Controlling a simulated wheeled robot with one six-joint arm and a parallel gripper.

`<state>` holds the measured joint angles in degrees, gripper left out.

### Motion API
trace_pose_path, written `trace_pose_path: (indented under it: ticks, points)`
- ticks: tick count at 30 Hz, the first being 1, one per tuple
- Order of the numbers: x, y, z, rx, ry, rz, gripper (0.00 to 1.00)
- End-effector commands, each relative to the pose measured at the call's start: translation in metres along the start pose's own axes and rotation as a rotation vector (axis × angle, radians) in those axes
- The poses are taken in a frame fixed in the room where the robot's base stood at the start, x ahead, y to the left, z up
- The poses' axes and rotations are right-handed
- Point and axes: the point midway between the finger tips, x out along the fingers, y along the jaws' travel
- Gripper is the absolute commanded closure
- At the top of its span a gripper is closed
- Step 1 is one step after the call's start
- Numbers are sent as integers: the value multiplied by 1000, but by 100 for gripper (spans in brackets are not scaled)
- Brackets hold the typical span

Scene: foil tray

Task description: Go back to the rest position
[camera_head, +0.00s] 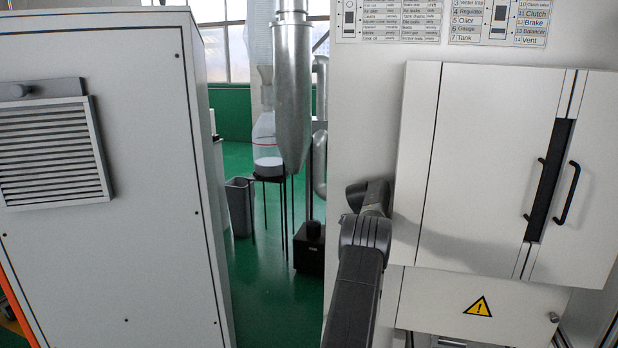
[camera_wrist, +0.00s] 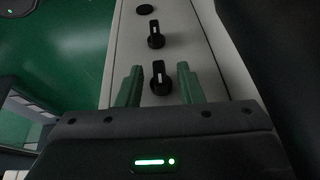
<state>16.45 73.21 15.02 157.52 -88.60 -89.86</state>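In the wrist view my gripper (camera_wrist: 160,88) shows two green fingers spread apart, with a gap between them. A black rotary knob (camera_wrist: 159,78) on a pale panel (camera_wrist: 190,50) appears between the fingers. I cannot tell how far the fingertips are from the panel, and the knob does not appear gripped. A second black knob (camera_wrist: 155,36) is further up the same panel. In the head view my dark arm rises in front of the right-hand machine, and the gripper itself is hidden.
A white cabinet with a vent (camera_head: 50,150) stands at left. A machine with double doors (camera_head: 500,170) and black handles stands at right, close to my arm. Between them is green floor (camera_head: 265,290) with a grey bin (camera_head: 239,205), a black stand and a metal duct (camera_head: 292,90).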

Motion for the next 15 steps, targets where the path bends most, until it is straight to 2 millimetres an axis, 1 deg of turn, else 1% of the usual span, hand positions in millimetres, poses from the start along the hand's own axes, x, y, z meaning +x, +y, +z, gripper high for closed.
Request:
trace_pose_path:
  ticks: [15]
  points:
    - [-1, 4, 0, 78, 0, -190, 66]
